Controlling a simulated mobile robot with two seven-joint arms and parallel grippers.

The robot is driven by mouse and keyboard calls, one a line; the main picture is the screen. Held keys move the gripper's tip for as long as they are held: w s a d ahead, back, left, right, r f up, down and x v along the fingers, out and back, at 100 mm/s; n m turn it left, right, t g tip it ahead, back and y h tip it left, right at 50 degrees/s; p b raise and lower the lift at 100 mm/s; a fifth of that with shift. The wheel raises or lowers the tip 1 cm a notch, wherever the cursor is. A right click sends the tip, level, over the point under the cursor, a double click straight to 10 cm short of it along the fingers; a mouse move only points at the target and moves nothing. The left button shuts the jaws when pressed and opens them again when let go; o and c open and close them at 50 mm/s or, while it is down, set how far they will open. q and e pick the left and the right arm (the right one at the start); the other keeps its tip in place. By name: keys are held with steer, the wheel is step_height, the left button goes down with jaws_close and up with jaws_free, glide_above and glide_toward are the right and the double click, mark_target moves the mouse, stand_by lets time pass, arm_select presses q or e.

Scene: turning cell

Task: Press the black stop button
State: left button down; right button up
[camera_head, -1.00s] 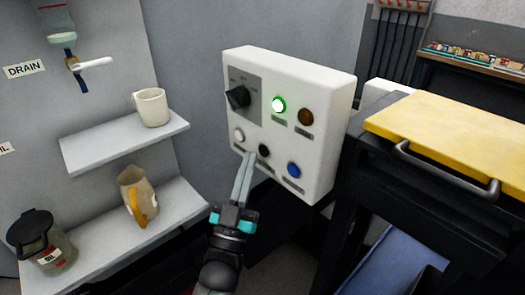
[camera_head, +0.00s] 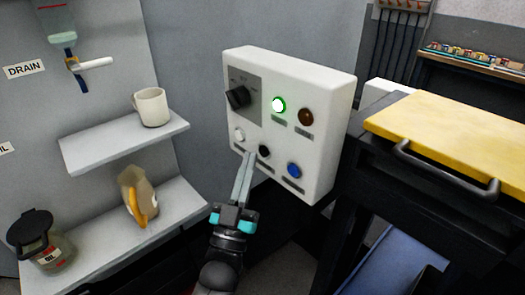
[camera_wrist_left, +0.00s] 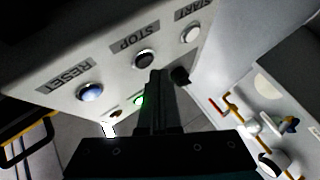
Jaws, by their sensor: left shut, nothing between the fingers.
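The black stop button (camera_head: 264,151) is in the lower row of the white control box (camera_head: 333,100), between a white button (camera_head: 239,134) and a blue button (camera_head: 294,170). In the left wrist view the black button (camera_wrist_left: 145,58), under the STOP label (camera_wrist_left: 134,40), shows just beyond my fingertips. My left gripper (camera_head: 250,156) is shut and empty, its tips just left of and below the black button in the head view. I cannot tell whether the tips touch it. My right gripper is not in view.
The box also has a black rotary knob (camera_head: 237,97), a lit green lamp (camera_head: 279,105) and a dark amber lamp (camera_head: 306,117). A yellow-topped cabinet (camera_head: 460,135) stands right.

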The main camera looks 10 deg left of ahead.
arm_select(q)
steer(key=shift+w+d, duration=0.1)
steer(key=shift+w+d, duration=0.15)
steer(key=shift+w, duration=0.1)
steer(key=shift+w+d, duration=0.25)
steer(key=shift+w, duration=0.05)
stand_by(0.8)
steer(key=shift+s, duration=0.1)
steer(key=shift+s+a, duration=0.5)
steer(key=shift+s, duration=0.05)
stand_by(0.3)
steer(key=s+a+p, duration=0.1)
steer(key=s, duration=0.1)
steer(key=s+a+p, duration=0.1)
steer(key=s+a, duration=0.1)
steer(key=shift+p, duration=0.3)
